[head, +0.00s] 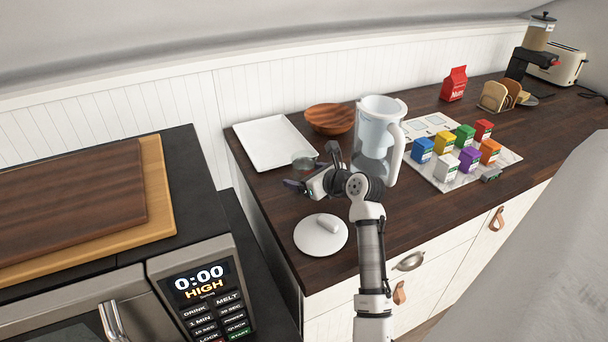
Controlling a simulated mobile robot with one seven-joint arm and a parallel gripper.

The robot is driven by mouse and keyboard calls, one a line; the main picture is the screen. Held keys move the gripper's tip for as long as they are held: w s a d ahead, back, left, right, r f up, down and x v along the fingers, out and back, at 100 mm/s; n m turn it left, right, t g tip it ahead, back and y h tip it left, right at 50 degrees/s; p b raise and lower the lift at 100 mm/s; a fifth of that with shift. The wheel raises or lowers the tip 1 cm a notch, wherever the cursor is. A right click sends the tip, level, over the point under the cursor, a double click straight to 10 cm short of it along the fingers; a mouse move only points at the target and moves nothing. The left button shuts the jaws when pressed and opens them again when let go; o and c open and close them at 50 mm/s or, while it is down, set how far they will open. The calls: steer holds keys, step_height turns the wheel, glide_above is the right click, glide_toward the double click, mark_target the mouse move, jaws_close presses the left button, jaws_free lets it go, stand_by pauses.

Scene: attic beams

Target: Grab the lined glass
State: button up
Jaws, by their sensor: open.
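A small greenish-grey glass (304,160), seen from above, stands on the dark wooden counter at the front right corner of the white tray. Lines on it are too small to make out, so I cannot tell for sure that it is the lined glass. My gripper (300,184) is low over the counter, just in front of the glass, with its fingers toward the left. It is open and nothing shows between the fingers. My gripper and wrist may hide part of the glass's lower side, and I cannot tell whether they touch it.
A clear pitcher (375,140) stands close right of my wrist. A white tray (262,146) and wooden bowl (330,118) lie behind. A round white plate (321,243) sits in front. Several coloured boxes (445,167) stand right. A microwave (205,290) is at front left.

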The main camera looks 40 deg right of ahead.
steer(key=shift+c, duration=0.2)
steer(key=c, duration=1.2)
steer(key=shift+c, duration=0.5)
steer(key=shift+r, duration=0.15)
